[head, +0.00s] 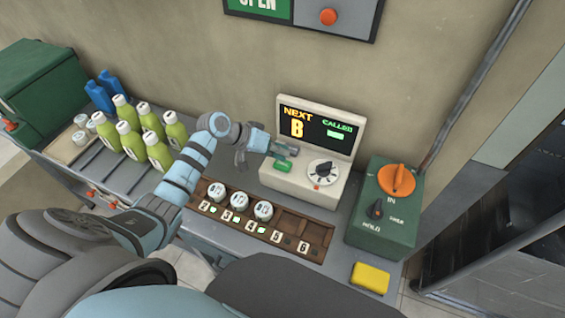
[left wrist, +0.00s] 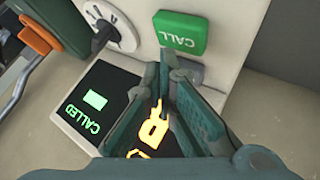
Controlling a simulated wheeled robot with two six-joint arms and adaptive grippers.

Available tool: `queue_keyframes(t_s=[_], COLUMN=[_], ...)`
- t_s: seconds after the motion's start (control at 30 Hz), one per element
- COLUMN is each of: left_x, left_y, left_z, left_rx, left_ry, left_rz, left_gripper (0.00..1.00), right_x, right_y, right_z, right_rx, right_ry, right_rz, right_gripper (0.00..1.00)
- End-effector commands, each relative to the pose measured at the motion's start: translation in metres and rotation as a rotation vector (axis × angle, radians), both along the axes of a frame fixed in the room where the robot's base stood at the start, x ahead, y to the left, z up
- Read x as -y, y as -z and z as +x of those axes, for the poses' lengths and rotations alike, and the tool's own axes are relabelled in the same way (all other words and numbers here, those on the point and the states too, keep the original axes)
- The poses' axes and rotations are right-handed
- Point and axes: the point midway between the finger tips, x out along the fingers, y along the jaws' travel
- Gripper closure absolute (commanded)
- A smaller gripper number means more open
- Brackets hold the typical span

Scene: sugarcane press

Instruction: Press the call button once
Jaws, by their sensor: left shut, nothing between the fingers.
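The green call button (head: 282,166) sits on the left of the white console (head: 302,184). In the left wrist view the button (left wrist: 180,33), marked CALL, shows unobstructed. My left gripper (head: 289,150) is shut and empty, just above the button in the head view. Its fingertips (left wrist: 170,62) show close by the button's edge in the left wrist view; I cannot tell whether they touch the console. The screen (head: 318,130) reads NEXT B, with a green bar under CALLED. My right gripper is out of view.
A green box (head: 384,212) with an orange knob stands further right, near a yellow block (head: 370,278). A numbered wooden rack (head: 290,222) with several lidded cups lies in front. Several green bottles (head: 159,150) stand left.

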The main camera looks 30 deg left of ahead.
Motion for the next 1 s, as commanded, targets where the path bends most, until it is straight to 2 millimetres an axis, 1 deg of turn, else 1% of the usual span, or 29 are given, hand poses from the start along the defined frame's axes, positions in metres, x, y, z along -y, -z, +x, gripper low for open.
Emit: queue_keyframes(t_s=[0.2,0.5,1.0], left_x=[0.0,0.0,0.001], left_y=[0.008,0.007,0.013], left_z=[0.0,0.0,0.0], left_rx=[0.0,0.0,0.0], left_ry=[0.0,0.0,0.0], left_rz=[0.0,0.0,0.0], left_gripper=[1.0,1.0,1.0], right_x=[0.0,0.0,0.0], right_y=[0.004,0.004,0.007], right_z=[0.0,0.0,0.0], right_rx=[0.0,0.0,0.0], right_ry=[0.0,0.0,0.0], right_rz=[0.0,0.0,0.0], right_gripper=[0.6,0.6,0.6])
